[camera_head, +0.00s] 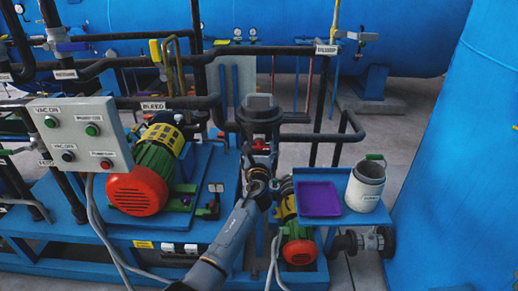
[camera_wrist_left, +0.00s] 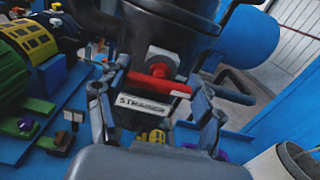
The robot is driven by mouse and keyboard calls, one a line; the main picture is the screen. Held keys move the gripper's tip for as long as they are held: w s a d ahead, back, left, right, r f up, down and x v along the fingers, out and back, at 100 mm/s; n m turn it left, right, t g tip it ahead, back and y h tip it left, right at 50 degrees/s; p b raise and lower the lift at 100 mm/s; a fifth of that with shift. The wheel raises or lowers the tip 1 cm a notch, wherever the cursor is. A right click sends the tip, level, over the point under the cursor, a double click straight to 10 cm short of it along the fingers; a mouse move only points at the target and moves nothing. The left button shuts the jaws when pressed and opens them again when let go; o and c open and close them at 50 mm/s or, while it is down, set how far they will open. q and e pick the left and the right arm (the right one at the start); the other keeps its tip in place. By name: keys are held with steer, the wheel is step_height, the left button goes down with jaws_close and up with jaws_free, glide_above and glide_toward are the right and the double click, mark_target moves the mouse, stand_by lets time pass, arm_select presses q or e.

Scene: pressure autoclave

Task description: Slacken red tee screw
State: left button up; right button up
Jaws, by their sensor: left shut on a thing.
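The red tee screw (camera_head: 259,140) is on the front of a dark strainer housing (camera_head: 259,112), in the middle of the head view. In the left wrist view its red crossbar (camera_wrist_left: 160,85) lies slightly tilted, above a white STRAINER label (camera_wrist_left: 145,104). My left gripper (camera_head: 259,152) reaches up to it from below. In the left wrist view the fingers of the left gripper (camera_wrist_left: 157,84) are at the two ends of the crossbar, shut on it. The exact finger contact is hard to see. My right gripper is not in view.
A control box (camera_head: 80,135) and a green-and-red motor (camera_head: 145,180) stand to the left. A blue shelf (camera_head: 340,213) with a purple tray (camera_head: 319,198) and a white canister (camera_head: 366,187) is to the right. Dark pipes run around the strainer; a large blue tank (camera_head: 455,170) fills the right side.

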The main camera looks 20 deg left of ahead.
arm_select(q)
steer(key=n+b, duration=0.3)
steer(key=n, duration=0.3)
steer(key=shift+f, duration=0.15)
steer(key=n+b, duration=0.2)
steer(key=n, duration=0.2)
steer(key=n+b, duration=0.3)
steer(key=n, duration=0.1)
steer(key=shift+n, duration=0.3)
steer(key=n+b, duration=0.2)
steer(key=n, duration=0.1)
steer(key=shift+f+n, duration=0.1)
steer(key=shift+n, duration=0.2)
steer(key=n+b, duration=0.2)
steer(key=n, duration=0.1)
steer(key=shift+n, duration=0.3)
steer(key=n+b, duration=0.2)
steer(key=n, duration=0.2)
steer(key=shift+n+b, duration=0.5)
steer(key=shift+n, duration=1.1)
